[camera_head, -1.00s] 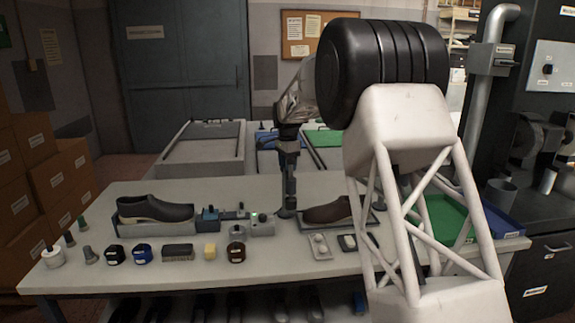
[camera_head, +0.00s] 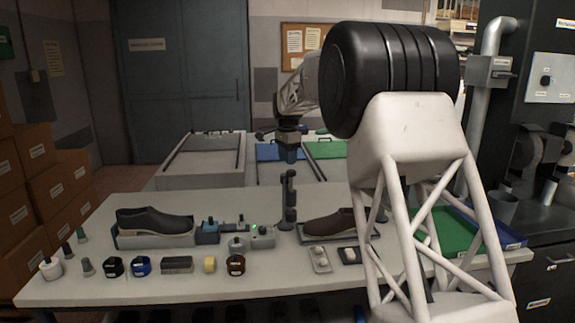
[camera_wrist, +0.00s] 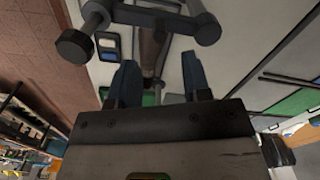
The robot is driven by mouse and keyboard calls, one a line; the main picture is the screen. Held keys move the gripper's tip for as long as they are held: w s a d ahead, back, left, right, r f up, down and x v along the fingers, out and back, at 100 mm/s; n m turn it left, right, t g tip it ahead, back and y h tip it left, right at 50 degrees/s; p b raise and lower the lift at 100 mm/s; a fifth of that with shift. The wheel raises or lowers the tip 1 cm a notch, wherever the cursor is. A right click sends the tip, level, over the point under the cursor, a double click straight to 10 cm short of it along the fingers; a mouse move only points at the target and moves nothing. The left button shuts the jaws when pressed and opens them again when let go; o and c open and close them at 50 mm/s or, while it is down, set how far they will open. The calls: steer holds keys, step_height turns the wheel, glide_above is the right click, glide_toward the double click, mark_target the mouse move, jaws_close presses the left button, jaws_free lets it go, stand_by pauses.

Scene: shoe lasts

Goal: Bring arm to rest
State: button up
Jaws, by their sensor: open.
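My gripper (camera_head: 290,154) hangs in the air above the far middle of the table, pointing down. In the wrist view its two blue fingers (camera_wrist: 160,85) stand apart with nothing held between them. A dark upright stand (camera_head: 289,195) is on the table below the gripper, with a visible gap between them. A dark shoe (camera_head: 155,221) sits in a grey tray left of the stand. A brown shoe (camera_head: 329,223) lies on a dark tray to its right, partly hidden by my arm.
Small devices (camera_head: 263,238) and several jars and blocks (camera_head: 177,264) line the table's (camera_head: 100,290) front and middle. Behind it stand a grey bin (camera_head: 203,180), a blue tray (camera_head: 266,151) and a green tray (camera_head: 326,149). Brown boxes (camera_head: 25,200) are stacked at left. The air around the gripper is open.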

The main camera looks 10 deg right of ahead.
steer(key=shift+s+r, duration=0.1)
steer(key=shift+r, duration=0.1)
stand_by(0.3)
steer(key=shift+s+r, duration=0.15)
steer(key=shift+s, duration=0.05)
steer(key=s+d+r+n+t, duration=0.1)
steer(key=s+d+r+n, duration=0.15)
steer(key=s, duration=1.35)
steer(key=s+d+r+n, duration=0.1)
steer(key=s+r+n, duration=0.25)
steer(key=s, duration=1.15)
steer(key=s+f+n, duration=0.2)
steer(key=s+f, duration=0.2)
steer(key=s, duration=0.7)
steer(key=s+d+f+n+t, duration=0.1)
steer(key=s+f+n, duration=0.2)
steer(key=s, duration=0.8)
steer(key=s+d+f+n, duration=0.1)
steer(key=s+f+n, duration=0.1)
steer(key=s+f, duration=0.4)
steer(key=s, duration=0.5)
steer(key=shift+s+t, duration=0.25)
steer(key=shift+t, duration=0.05)
